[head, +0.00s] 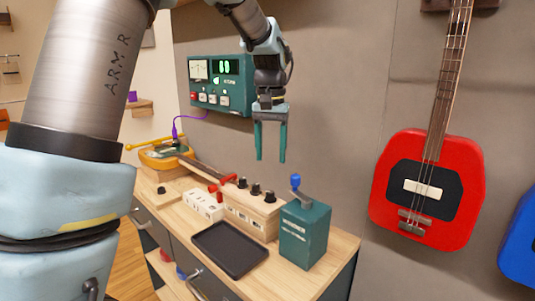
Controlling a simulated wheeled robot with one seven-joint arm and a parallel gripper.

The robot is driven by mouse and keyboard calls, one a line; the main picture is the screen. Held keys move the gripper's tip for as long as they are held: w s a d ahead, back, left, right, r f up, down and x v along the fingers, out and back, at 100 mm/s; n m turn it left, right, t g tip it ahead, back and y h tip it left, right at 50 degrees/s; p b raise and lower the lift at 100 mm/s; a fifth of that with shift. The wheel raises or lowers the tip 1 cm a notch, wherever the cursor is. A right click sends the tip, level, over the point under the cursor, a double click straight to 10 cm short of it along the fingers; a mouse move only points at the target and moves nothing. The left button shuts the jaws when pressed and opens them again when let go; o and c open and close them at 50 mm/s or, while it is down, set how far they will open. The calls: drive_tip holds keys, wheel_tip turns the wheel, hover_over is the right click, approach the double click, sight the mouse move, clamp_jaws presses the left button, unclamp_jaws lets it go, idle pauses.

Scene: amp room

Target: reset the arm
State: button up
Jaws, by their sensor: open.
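My arm comes down from the top of the head view, with a large link of mine filling the left side. My gripper (270,142) hangs with its fingers pointing down above the back of the wooden bench (187,222). Its two teal fingers are apart and nothing is between them. It is in front of the grey wall, well above the things on the bench and apart from them.
On the bench are a dark tray (230,250), a teal box with a blue knob (305,235), a wooden block with black knobs (252,207) and a white box (204,205). A teal meter panel (219,98) and a red guitar (427,190) hang on the wall.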

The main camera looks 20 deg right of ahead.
drive_tip(key=a+f+n, duration=0.1)
drive_tip(key=a+f, duration=0.2)
drive_tip(key=a, duration=0.5)
drive_tip(key=a+f+n, duration=0.2)
drive_tip(key=a, duration=0.6)
drive_tip(key=s+a+f+n, duration=0.1)
drive_tip(key=s+a+f, duration=0.2)
drive_tip(key=a, duration=0.4)
drive_tip(key=s+a+f+n+t, duration=0.1)
drive_tip(key=s+a+f, duration=0.1)
drive_tip(key=s+a, duration=0.3)
drive_tip(key=shift+s+a+f+t, duration=0.3)
drive_tip(key=shift+a+f, duration=0.1)
drive_tip(key=shift+a, duration=0.45)
